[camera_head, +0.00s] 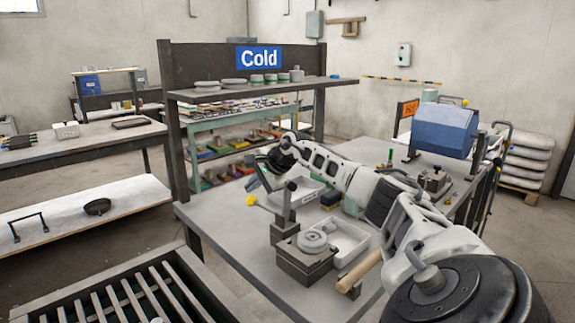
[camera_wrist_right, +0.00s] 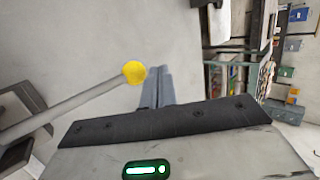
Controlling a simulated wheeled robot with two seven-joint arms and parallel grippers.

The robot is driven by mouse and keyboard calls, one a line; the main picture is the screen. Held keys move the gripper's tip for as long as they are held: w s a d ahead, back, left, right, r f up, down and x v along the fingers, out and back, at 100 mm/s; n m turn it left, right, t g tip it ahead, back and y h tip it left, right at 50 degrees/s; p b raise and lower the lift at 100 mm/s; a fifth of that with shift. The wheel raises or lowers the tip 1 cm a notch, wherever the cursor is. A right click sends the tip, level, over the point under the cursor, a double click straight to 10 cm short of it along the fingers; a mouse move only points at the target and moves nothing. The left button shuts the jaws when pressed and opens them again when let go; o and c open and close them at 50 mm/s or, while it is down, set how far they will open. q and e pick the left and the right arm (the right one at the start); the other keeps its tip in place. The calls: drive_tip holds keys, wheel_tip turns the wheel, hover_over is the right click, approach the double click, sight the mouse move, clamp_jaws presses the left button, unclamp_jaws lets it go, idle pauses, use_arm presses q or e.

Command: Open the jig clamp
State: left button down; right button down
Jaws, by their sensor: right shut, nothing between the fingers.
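The jig clamp (camera_head: 284,226) stands on the grey table as a dark block with an upright post. Its lever slants up to the left and ends in a yellow knob (camera_head: 251,200). In the wrist view the pale lever rod (camera_wrist_right: 70,104) comes in from the left, and the yellow knob (camera_wrist_right: 133,72) shows just left of my fingertips. My right gripper (camera_head: 260,180) is above and close to the knob. Its grey fingers (camera_wrist_right: 158,86) are together and empty. I cannot tell whether they touch the knob. My left gripper is not in view.
A dark jig block with a round grey piece (camera_head: 312,241) sits in front of the clamp. A white tray (camera_head: 352,240) and a wooden handle (camera_head: 360,270) lie to its right. The "Cold" shelf (camera_head: 250,90) rises behind. The table's left front part is clear.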

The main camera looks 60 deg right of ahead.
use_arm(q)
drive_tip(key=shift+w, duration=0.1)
use_arm(e)
drive_tip(key=shift+f, duration=0.3)
drive_tip(key=shift+s+d+r, duration=0.1)
drive_tip(key=shift+s+r, duration=0.3)
use_arm(q)
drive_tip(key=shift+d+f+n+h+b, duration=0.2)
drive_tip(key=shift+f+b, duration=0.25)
drive_tip(key=shift+b, duration=0.7)
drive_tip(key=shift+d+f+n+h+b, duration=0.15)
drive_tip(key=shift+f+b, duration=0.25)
drive_tip(key=shift+b, duration=0.7)
use_arm(e)
drive_tip(key=v, duration=1.4)
drive_tip(key=shift+s+r, duration=0.2)
drive_tip(key=shift+r, duration=0.15)
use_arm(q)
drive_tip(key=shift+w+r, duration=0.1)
use_arm(e)
drive_tip(key=shift+s, duration=0.1)
